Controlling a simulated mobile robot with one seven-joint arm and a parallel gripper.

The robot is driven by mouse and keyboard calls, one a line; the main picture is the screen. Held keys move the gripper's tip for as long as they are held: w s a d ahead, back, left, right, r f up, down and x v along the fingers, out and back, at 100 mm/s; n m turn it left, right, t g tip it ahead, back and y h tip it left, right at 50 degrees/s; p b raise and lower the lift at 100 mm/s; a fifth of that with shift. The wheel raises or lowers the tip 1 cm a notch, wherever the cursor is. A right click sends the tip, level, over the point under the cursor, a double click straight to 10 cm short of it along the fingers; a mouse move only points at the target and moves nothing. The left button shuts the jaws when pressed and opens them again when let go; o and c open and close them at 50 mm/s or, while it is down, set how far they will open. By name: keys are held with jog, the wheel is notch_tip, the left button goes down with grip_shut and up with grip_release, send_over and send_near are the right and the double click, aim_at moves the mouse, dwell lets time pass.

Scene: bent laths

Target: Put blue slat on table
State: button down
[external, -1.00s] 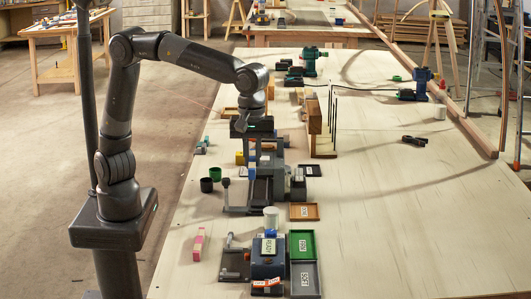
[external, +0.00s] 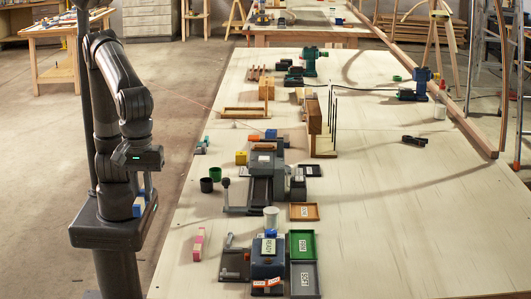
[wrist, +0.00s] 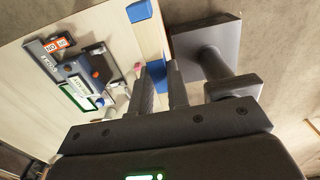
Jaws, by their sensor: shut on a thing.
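The blue slat (external: 139,206) hangs below my gripper (external: 141,170), beside my own base and off the table's left side. It shows blue with a paler side, and part of it is hidden by the gripper and arm. In the wrist view its blue parts (wrist: 150,43) show beyond the fingertips of my gripper (wrist: 160,68). The fingers are close together and shut on it; the contact itself is partly hidden. The table (external: 400,220) is to the right of the gripper, with a wide bare pale top.
A pink and white block (external: 199,245) lies near the table's left edge. A blue machine (external: 267,262), a green tray (external: 302,244) and a grey tray (external: 305,279) stand at the front. A grey vise-like device (external: 262,180) stands behind them. The right half is mostly clear.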

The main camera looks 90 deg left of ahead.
jog(key=s, duration=0.2)
send_over(192, 280)
notch_tip(192, 280, down, 18)
jog(key=shift+f, duration=2)
jog(key=shift+f, duration=0.1)
jog(key=c, duration=1.4)
grip_release()
notch_tip(192, 280, up, 12)
jog(key=shift+r, duration=0.15)
